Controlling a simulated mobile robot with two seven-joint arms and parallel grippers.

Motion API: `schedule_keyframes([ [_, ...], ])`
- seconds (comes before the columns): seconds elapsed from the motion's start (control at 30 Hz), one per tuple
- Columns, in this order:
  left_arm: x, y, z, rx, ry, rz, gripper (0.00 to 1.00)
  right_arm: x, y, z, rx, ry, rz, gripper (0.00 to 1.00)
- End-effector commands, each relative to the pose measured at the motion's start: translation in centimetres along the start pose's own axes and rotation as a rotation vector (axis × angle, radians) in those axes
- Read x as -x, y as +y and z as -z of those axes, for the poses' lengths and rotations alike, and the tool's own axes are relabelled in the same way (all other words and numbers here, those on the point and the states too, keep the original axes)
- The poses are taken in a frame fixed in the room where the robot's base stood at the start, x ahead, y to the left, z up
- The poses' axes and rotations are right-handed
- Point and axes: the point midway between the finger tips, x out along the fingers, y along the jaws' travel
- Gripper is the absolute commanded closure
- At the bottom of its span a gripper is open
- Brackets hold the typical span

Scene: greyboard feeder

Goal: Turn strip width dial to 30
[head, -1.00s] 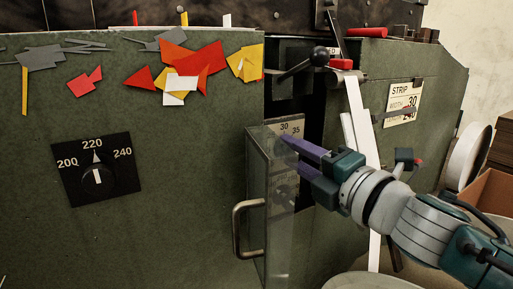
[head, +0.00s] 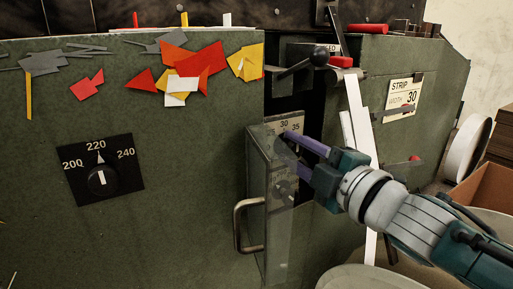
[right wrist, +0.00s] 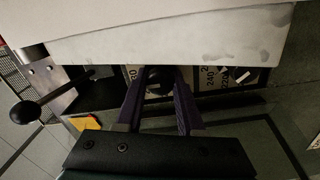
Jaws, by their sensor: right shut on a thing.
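The strip width dial is a dark knob on a pale plate (head: 284,126), marked 30 and 35 at its top edge, in a recess behind a clear door. My right gripper (head: 284,146) reaches in from the right, its purple fingers shut on the dial. In the right wrist view the dark knob (right wrist: 156,77) lies between the two fingertips (right wrist: 158,80). The fingers cover its pointer in the head view, so I cannot read its setting. A sign (head: 402,98) reads STRIP WIDTH 30. My left gripper is out of view.
The clear door (head: 257,190) stands open beside the fingers, with a metal handle (head: 241,226). A second dial plate (right wrist: 225,79) sits below the first. A black dial (head: 102,179) on the left panel points near 220. A ball-ended lever (head: 319,56) sticks out above.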

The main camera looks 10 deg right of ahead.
Motion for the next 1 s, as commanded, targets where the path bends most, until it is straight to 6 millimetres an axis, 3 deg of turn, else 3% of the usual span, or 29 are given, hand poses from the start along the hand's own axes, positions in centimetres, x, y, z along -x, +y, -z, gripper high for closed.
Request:
schedule_keyframes([
  [0.3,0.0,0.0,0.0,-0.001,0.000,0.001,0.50,0.0,0.0,0.0,-0.001,0.001,-0.001,1.00],
  [0.33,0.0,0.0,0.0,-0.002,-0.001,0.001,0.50,0.0,0.0,0.0,-0.001,0.001,-0.001,0.62],
  [0.6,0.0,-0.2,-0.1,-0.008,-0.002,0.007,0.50,0.0,0.0,0.0,0.000,0.001,0.000,0.32],
  [0.87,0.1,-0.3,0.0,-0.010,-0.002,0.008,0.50,0.1,0.0,0.0,0.000,0.000,0.000,0.32],
  [1.0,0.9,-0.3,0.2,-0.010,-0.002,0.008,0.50,1.5,0.2,0.1,0.000,0.000,0.002,0.32],
])
